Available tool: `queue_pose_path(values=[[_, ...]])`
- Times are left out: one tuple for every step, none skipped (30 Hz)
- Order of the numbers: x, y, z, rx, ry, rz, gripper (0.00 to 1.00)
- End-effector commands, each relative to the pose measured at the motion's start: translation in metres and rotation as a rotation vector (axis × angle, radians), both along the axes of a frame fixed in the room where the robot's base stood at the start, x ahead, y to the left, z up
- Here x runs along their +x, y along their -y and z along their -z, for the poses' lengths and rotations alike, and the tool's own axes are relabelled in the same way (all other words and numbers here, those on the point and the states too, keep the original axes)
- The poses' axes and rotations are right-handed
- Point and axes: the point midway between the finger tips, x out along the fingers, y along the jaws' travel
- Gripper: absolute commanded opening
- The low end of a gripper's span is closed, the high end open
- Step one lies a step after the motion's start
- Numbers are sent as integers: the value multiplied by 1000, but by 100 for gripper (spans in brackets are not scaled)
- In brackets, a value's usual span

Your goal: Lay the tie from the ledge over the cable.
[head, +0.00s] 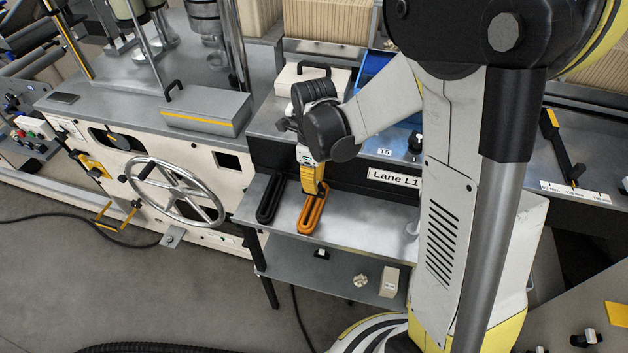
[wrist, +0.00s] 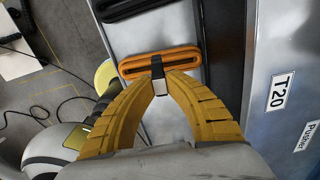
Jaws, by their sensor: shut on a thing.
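My gripper (head: 316,192) reaches down from above to the loop's far end in the head view. The pinched part is partly hidden by the fingertips.
A black loop (head: 271,199) lies left of the orange one. A dark cable (head: 95,222) runs over the floor at left. A handwheel (head: 178,192) stands beside the ledge. A lower shelf (head: 340,276) holds small parts.

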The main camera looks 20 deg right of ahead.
Motion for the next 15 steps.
queue_pose_path(values=[[0,0,6,0,0,0,1],[0,0,8,0,0,0,1],[0,0,10,0,0,0,1],[0,0,12,0,0,0,1],[0,0,14,0,0,0,1],[0,0,17,0,0,0,1],[0,0,19,0,0,0,1],[0,0,21,0,0,0,1],[0,0,23,0,0,0,1],[0,0,25,0,0,0,1],[0,0,27,0,0,0,1],[0,0,30,0,0,0,1],[0,0,32,0,0,0,1],[0,0,34,0,0,0,1],[0,0,37,0,0,0,1]])
